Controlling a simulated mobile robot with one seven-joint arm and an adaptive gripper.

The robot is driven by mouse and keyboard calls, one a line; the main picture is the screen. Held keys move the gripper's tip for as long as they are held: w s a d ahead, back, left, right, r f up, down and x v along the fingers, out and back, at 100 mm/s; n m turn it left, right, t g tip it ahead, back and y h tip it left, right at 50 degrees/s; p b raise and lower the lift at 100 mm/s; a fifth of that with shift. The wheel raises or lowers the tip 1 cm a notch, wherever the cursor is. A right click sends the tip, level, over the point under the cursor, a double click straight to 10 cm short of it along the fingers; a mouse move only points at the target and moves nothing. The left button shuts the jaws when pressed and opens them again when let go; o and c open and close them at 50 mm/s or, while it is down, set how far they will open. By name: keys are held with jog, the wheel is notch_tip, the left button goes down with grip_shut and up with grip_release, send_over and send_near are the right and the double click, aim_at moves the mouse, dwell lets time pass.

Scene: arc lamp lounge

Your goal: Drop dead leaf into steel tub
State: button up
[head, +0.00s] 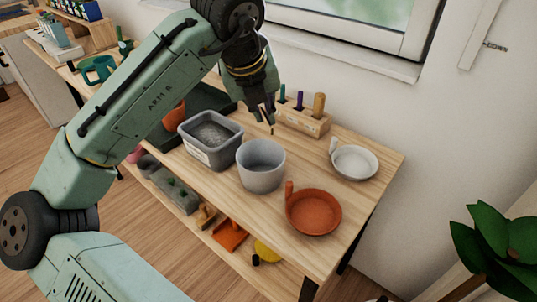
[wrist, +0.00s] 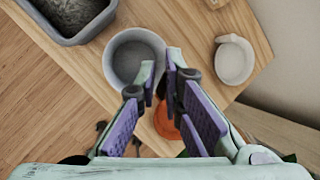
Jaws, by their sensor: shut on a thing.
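The steel tub (head: 261,178) is a round grey, open-topped vessel on the wooden bench. It also shows in the wrist view (wrist: 112,62), just beyond my fingertips, and its visible inside looks empty. My gripper (head: 267,116) is above and behind the tub in the head view, pointing down. In the wrist view my gripper (wrist: 160,75) has its purple-padded fingers close together. They are shut on the dead leaf, a small dark sliver that is mostly hidden between the fingertips.
A grey rectangular bin (head: 212,153) of granular stuff stands left of the tub. A terracotta dish (head: 314,212) is at its right front, a white dish (head: 355,162) at the back right. A wooden block with upright tools (head: 300,122) stands behind, near the wall.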

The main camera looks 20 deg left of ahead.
jog(key=shift+s+f+b, duration=0.1)
jog(key=shift+f+b, duration=2.8)
jog(key=shift+f, duration=0.05)
jog(key=o, duration=0.7)
jog(key=shift+o, duration=0.2)
jog(key=v, duration=1.2)
